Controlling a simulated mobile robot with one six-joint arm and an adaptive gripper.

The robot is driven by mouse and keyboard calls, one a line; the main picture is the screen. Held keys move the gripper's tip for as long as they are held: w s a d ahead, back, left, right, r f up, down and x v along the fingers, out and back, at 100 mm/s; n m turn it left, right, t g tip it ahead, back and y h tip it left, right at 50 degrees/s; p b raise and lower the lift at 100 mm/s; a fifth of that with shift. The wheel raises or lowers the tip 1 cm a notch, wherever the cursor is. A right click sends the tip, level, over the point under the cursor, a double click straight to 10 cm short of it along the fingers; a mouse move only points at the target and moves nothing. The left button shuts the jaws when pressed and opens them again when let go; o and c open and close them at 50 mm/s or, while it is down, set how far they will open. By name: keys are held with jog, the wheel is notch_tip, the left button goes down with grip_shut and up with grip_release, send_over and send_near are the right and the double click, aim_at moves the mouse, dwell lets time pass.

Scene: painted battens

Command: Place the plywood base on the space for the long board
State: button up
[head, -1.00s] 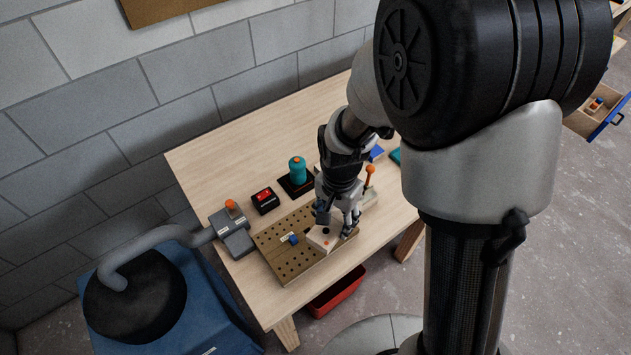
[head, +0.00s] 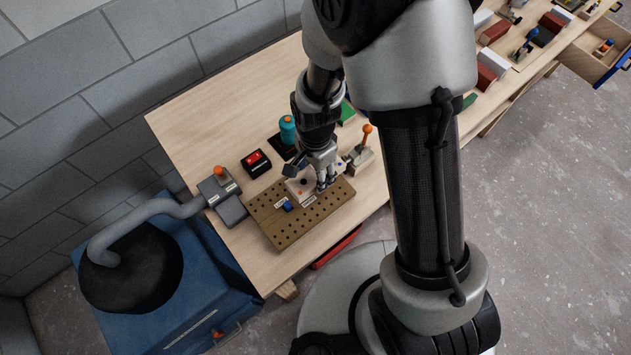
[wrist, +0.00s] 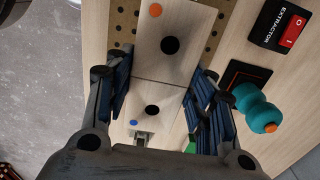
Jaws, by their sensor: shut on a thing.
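The plywood base (head: 297,187) is a pale flat piece with dark round holes and small coloured dots. In the wrist view the base (wrist: 178,60) shows two dark holes, an orange dot, a blue dot and a thin line across it. My gripper (head: 325,178) is shut on it, with a finger along each long side in the wrist view (wrist: 160,103). The base overlaps the back right part of a brown perforated board (head: 300,225); whether it touches the board cannot be told. I cannot make out a marked space for the long board.
A blue piece with a pale label (head: 287,206) sits on the perforated board. An orange-handled clamp (head: 364,145) stands to the right. The back left table is clear.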

aim_at(315, 182)
jog(key=shift+w+f+b, duration=0.1)
jog(key=shift+f+b, duration=0.4)
jog(key=shift+f, duration=2.2)
jog(key=shift+f, duration=0.15)
jog(key=o, duration=1.1)
